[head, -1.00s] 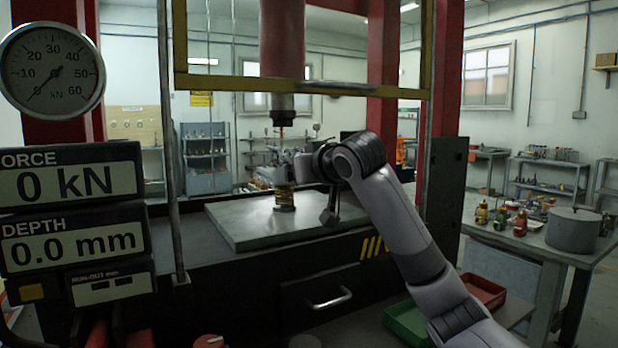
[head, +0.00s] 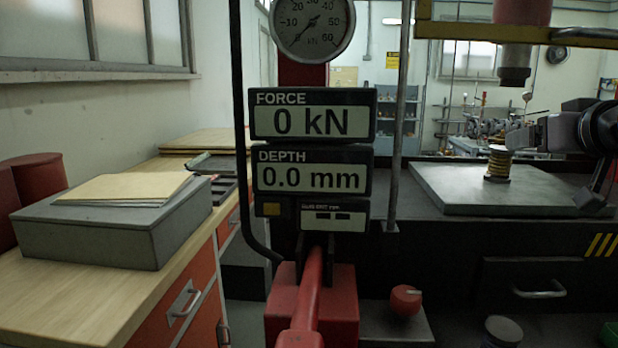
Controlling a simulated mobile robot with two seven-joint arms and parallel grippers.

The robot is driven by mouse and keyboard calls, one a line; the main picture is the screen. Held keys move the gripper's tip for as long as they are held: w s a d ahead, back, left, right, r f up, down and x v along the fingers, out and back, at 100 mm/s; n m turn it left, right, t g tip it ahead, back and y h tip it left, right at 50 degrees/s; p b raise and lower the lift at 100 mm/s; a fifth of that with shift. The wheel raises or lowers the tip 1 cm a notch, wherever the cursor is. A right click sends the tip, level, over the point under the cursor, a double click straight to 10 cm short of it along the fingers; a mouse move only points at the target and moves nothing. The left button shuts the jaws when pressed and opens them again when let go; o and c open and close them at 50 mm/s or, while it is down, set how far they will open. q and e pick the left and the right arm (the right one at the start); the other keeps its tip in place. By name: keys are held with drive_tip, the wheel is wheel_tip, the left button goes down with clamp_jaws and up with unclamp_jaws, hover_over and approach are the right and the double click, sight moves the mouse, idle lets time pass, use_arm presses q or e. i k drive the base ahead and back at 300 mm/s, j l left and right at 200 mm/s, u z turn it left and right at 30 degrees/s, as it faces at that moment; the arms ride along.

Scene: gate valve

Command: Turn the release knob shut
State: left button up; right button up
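The red round knob (head: 406,300), likely the release knob, sits on a grey block at the bottom centre, right of the red pump body (head: 285,318) and its red lever (head: 312,290). No gripper is near it. My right gripper (head: 518,138) is at the right, over the steel plate (head: 480,190), close to a brass ringed stack (head: 498,163). I cannot tell whether its fingers are open or touch the stack. My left gripper is not in view. The force display (head: 312,115) reads 0 kN and the depth display (head: 312,172) reads 0.0 mm.
A round dial gauge (head: 313,25) is above the displays. A wooden workbench (head: 90,290) with a grey box (head: 115,220) fills the left. A press ram (head: 515,65) hangs above the plate. A dark round cap (head: 502,330) is right of the knob.

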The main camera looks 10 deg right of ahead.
sight(404, 300)
drive_tip(key=k+j, duration=0.25)
drive_tip(key=k, duration=0.25)
drive_tip(key=k+j, duration=0.2)
drive_tip(key=k, duration=0.25)
drive_tip(key=k+j, duration=0.25)
drive_tip(key=k, duration=0.25)
